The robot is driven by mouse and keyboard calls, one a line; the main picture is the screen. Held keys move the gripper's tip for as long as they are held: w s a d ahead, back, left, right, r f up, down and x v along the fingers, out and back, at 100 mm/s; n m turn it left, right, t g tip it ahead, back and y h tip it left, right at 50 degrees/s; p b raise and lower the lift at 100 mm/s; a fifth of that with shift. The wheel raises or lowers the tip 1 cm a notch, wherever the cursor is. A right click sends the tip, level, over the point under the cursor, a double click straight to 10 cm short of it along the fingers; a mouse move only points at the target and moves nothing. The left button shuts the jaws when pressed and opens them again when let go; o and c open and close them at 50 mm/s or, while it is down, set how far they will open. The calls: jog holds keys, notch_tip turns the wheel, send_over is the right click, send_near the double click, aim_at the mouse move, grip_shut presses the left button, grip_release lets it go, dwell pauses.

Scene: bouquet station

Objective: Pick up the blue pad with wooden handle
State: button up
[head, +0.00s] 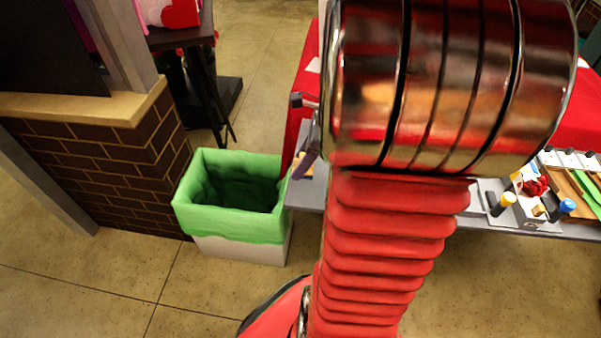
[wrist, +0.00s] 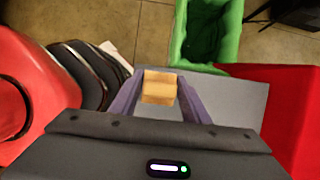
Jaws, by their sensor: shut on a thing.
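A tan wooden block (wrist: 159,90), which looks like the wooden handle, sits between the two purple fingers of my gripper (wrist: 158,84) in the wrist view. My gripper is shut on it. No blue pad surface shows; it is hidden below the handle or by the gripper. In the head view my gripper (head: 306,163) is at the left end of the grey table, mostly hidden by my arm, with a small bit of tan beside a finger. I cannot tell whether the pad touches the table.
A bin with a green liner (head: 231,218) stands left of the grey table (head: 307,197); it also shows in the wrist view (wrist: 232,38). A brick counter (head: 120,165) is farther left. Small bottles and a tray (head: 528,224) lie on the right. A red cloth hangs behind.

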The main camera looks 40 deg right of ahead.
jog(key=shift+r, duration=1.15)
